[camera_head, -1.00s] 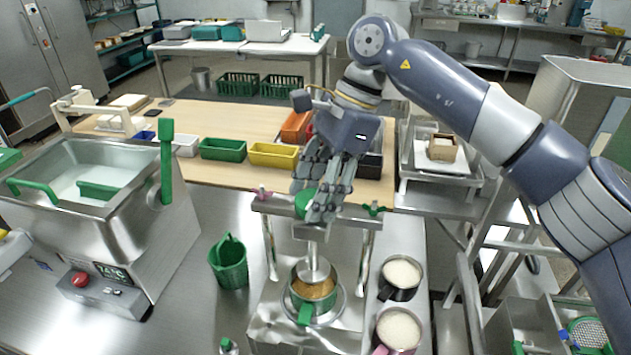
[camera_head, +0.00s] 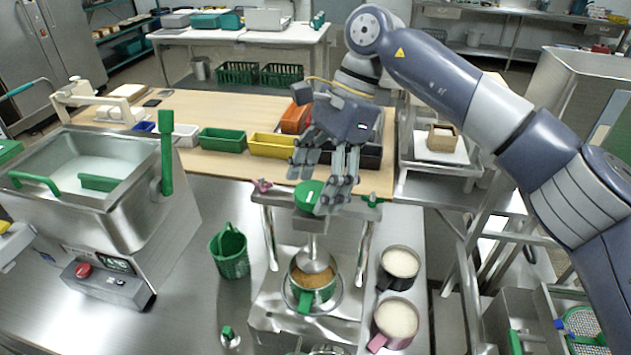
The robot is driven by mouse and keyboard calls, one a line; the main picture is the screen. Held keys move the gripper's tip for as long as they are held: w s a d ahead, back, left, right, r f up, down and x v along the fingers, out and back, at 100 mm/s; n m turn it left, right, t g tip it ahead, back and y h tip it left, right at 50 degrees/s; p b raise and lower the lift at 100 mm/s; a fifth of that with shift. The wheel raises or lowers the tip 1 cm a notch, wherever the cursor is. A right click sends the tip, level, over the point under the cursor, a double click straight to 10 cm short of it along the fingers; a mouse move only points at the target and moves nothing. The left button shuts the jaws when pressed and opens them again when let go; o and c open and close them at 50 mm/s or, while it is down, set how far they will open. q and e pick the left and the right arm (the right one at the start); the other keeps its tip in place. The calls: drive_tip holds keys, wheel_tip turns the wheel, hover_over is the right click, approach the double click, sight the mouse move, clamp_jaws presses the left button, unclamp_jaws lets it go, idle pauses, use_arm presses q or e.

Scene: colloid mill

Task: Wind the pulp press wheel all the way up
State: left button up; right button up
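The pulp press (camera_head: 273,238) stands on the steel counter, a metal frame with a green wheel (camera_head: 308,194) on top. Its round metal plate (camera_head: 316,262) hangs on a stem at the mouth of a pot (camera_head: 303,298) with a green handle and brown pulp inside. My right gripper (camera_head: 322,188) is at the wheel, fingers pointing down. Its fingers are spread apart, one set behind and left of the wheel, the other at its right side. I cannot tell whether they touch it. They hide part of the crossbar. My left gripper is out of view.
Two pots of pale contents (camera_head: 400,262) (camera_head: 397,318) stand right of the press. A green basket (camera_head: 230,252) stands left of it. A steel basin machine (camera_head: 118,205) fills the left. Green (camera_head: 222,139) and yellow (camera_head: 270,145) bins stand on the wooden table behind.

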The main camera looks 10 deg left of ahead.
drive_tip(key=v, duration=1.2)
idle(0.3)
